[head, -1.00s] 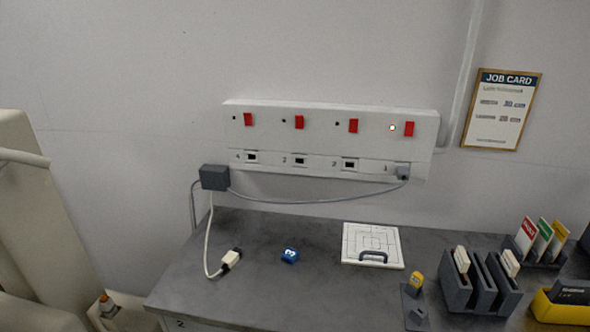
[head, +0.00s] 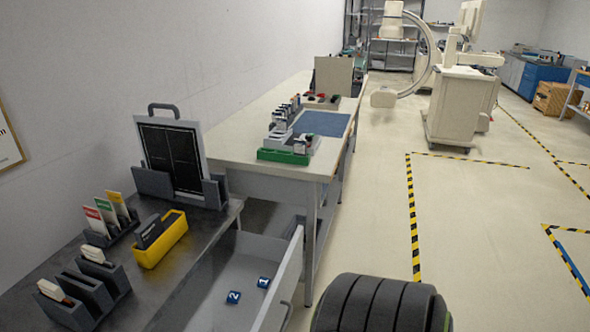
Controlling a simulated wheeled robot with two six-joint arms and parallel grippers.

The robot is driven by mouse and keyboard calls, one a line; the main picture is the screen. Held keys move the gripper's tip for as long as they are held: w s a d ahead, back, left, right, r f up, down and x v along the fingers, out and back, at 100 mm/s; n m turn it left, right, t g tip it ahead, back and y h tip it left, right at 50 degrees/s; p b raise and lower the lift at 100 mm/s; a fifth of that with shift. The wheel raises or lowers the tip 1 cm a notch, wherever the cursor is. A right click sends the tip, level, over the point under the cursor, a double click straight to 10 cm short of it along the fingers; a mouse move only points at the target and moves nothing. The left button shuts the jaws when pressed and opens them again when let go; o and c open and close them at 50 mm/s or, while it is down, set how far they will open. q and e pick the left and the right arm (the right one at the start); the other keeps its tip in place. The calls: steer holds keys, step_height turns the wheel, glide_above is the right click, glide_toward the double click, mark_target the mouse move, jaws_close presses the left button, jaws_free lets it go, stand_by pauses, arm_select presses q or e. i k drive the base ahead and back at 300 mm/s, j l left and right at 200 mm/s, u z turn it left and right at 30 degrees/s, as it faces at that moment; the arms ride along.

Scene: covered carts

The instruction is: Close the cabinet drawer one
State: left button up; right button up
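A light grey drawer (head: 291,281) stands pulled open from the dark-topped bench in the head view. Its front panel faces right, with a handle low on its outer side. No drawer number shows, so I cannot tell which number this drawer bears. The drawer's near end is cut off by the frame. Neither of my grippers is in view; a dark, ribbed, rounded part at the bottom centre looks like my arm.
The bench top (head: 165,285) holds a yellow bin (head: 160,240), grey card racks (head: 97,290) and a black panel in a stand (head: 172,155). A pale table (head: 255,165) stands beyond the drawer. The floor (head: 375,200) to the right is clear, with striped tape.

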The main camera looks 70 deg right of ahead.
mark_target(237, 262)
steer(key=k+l+z, duration=0.1)
steer(key=z, duration=1.55)
